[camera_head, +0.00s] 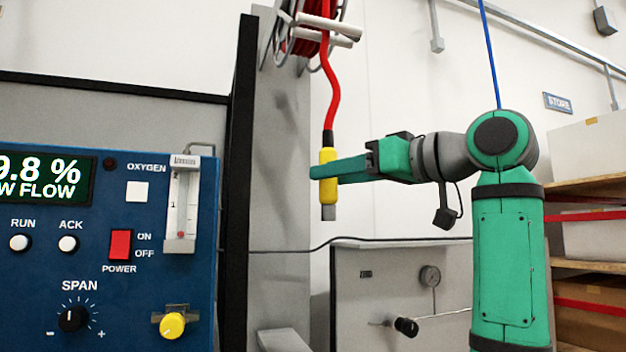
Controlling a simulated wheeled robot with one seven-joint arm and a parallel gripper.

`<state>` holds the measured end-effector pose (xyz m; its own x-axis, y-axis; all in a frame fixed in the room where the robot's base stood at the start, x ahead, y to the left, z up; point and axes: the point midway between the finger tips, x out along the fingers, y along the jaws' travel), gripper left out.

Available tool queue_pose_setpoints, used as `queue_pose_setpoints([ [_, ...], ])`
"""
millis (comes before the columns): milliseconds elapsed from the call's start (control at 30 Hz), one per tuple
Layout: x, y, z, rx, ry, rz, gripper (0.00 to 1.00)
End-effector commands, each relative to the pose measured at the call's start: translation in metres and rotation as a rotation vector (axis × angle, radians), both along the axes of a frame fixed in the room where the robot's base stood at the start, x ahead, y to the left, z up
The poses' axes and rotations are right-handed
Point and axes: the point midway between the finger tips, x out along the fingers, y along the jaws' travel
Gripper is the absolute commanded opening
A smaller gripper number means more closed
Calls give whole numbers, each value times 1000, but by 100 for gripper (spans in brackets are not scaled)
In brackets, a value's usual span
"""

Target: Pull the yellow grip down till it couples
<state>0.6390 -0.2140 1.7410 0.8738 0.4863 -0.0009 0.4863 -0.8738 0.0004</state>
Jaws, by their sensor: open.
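The yellow grip (328,187) hangs upright at the end of a red hose (331,80) that comes down from a reel. A grey metal tip (328,212) sticks out below it. My gripper (322,171) reaches in from the right, with its green fingers level with the upper half of the grip. The jaws are open, with the grip at the fingertips; the far finger is hidden, so I cannot tell if either finger touches it. A blue analyser panel (60,300) stands at the left, with a yellow knob (172,325) low on it.
The hose reel (305,35) is on a grey post (280,170) behind the grip. A grey box with a gauge (430,276) and a black-knobbed valve (406,327) stands below right. Shelves with boxes (590,240) are far right. Open space lies directly under the grip.

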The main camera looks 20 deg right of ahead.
Motion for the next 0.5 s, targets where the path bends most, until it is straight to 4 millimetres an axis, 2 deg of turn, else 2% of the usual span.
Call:
queue_pose_setpoints([
  [200,32,18,0,2,1,1,45],
  [500,53,28,0,1,0,-3,45],
])
